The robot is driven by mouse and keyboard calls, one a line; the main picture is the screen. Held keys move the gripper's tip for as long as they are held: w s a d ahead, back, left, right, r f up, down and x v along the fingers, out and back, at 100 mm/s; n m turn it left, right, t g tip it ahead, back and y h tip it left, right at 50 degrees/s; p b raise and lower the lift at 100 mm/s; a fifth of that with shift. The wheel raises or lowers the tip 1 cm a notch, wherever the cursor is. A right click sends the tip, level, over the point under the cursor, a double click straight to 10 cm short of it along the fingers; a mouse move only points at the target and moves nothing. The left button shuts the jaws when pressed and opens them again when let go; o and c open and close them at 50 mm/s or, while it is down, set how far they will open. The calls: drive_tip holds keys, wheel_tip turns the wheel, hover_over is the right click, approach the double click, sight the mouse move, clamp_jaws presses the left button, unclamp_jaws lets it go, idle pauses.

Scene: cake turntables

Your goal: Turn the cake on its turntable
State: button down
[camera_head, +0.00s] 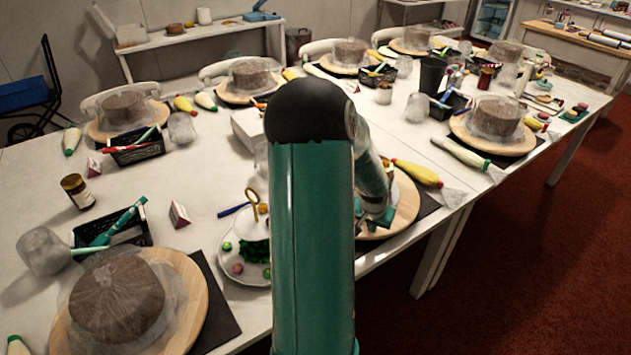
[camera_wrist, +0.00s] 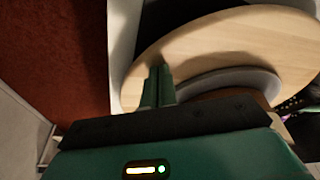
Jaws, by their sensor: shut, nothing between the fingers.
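My gripper (camera_wrist: 158,84) is shut and empty. In the wrist view its fingers overlap the rim area of a round wooden turntable (camera_wrist: 210,35); I cannot tell whether they touch it. A pale disc (camera_wrist: 232,82) lies on the turntable, with a brown cake (camera_wrist: 232,95) partly showing on it behind my gripper's body. In the head view the same wooden turntable (camera_head: 405,205) shows at the table's front edge, right of my green arm. The arm hides its cake and most of the board there, and my fingertips are hidden.
Another turntable (camera_head: 183,270) with a wrapped cake (camera_head: 117,297) stands at the front left. A plate (camera_head: 232,262) with small coloured pieces and a yellow piping bag (camera_head: 416,173) lie close by. More wrapped cakes (camera_head: 495,117) stand along the table. The red floor (camera_head: 520,260) is clear.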

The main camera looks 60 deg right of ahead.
drive_tip(key=s+d, duration=0.4)
drive_tip(key=shift+s+d+f, duration=0.1)
drive_tip(key=shift+s, duration=0.25)
drive_tip(key=shift+r, duration=1.45)
drive_tip(key=w+a, duration=0.7)
drive_tip(key=w, duration=1)
drive_tip(key=shift+d, duration=0.15)
drive_tip(key=shift+f, duration=0.1)
